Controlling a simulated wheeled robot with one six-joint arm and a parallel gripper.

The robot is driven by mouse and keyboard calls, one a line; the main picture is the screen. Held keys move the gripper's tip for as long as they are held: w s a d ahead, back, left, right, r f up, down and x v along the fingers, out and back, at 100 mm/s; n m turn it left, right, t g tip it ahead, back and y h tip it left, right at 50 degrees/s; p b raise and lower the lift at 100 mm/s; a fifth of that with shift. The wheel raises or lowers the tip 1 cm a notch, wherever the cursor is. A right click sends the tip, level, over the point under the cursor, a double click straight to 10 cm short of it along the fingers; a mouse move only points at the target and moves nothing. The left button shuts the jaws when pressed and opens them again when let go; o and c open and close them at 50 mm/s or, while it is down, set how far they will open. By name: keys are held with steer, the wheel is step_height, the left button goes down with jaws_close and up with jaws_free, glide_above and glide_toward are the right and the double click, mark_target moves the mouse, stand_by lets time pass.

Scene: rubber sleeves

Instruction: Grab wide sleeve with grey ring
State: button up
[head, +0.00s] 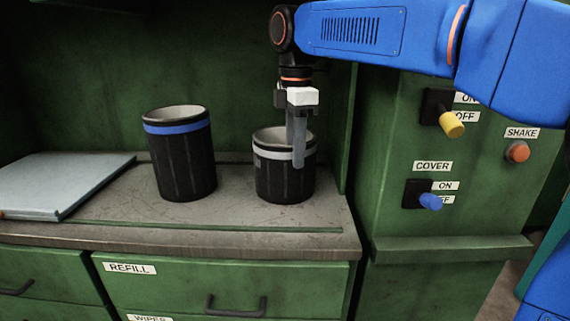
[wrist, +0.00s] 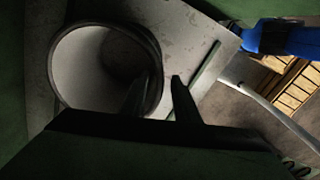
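The wide black sleeve with the grey ring (head: 285,178) stands upright on the bench in the head view, below my gripper (head: 297,150). Its open mouth shows in the wrist view (wrist: 82,70). My gripper points down at its rim. In the wrist view my gripper (wrist: 158,85) is open, with one finger over the mouth on the inner side and the other outside the wall. The rim lies between the fingers. In the head view one finger hangs in front of the grey ring and hides part of it. I cannot tell whether either finger touches the wall.
A taller black sleeve with a blue ring (head: 182,160) stands to the left on the grey bench (head: 120,232). A pale flat folder-like item (head: 62,182) lies at far left. A green panel with a yellow switch (head: 451,124) and blue switch (head: 430,202) is at right.

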steer(key=shift+f, duration=0.8)
jaws_close()
steer(key=shift+a, duration=0.1)
stand_by(0.8)
